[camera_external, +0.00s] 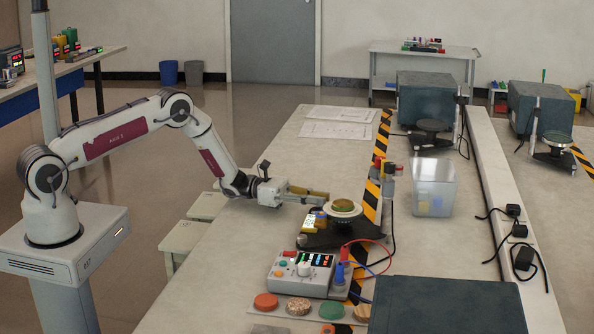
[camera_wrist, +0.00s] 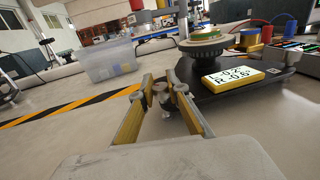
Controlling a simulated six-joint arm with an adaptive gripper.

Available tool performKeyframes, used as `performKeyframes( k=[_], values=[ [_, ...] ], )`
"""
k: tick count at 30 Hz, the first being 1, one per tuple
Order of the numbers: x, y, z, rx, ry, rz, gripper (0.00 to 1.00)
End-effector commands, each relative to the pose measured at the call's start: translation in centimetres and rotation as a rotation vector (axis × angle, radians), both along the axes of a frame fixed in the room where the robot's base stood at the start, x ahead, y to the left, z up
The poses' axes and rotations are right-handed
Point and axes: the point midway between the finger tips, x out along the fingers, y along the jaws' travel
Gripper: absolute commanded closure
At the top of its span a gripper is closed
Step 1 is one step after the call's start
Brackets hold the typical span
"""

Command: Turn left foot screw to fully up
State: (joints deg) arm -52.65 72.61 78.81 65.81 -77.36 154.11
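The levelling device has a black base (camera_external: 325,236) with a round cream and green turntable (camera_external: 343,207) on top. In the wrist view the turntable (camera_wrist: 205,45) stands beyond a yellow display (camera_wrist: 233,79). The display shows an L line and an R line; the R line seems to read -0.6°, and the L digits are unclear. My gripper (camera_external: 328,196) is low at the left of the device. In the wrist view its yellow fingers (camera_wrist: 163,85) are apart. A small dark and metallic knob (camera_wrist: 165,98), perhaps a foot screw, shows between them near the base's corner. Contact is unclear.
A control box (camera_external: 301,272) with cables stands in front of the device, near a row of coloured discs (camera_external: 299,306). A clear bin (camera_external: 433,186) stands to the right, beyond hazard tape (camera_external: 375,190). The table left of the device is mostly clear.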

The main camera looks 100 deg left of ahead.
Motion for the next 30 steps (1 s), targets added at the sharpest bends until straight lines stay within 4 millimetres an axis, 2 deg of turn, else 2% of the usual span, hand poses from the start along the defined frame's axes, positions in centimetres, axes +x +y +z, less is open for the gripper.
performKeyframes(
  k=[7,30],
  values=[
    [0.08,-0.16,0.03,-0.002,-0.003,0.029,1.0],
    [0.29,-0.18,0.24,0.0,-0.006,0.289,1.0]
  ],
)
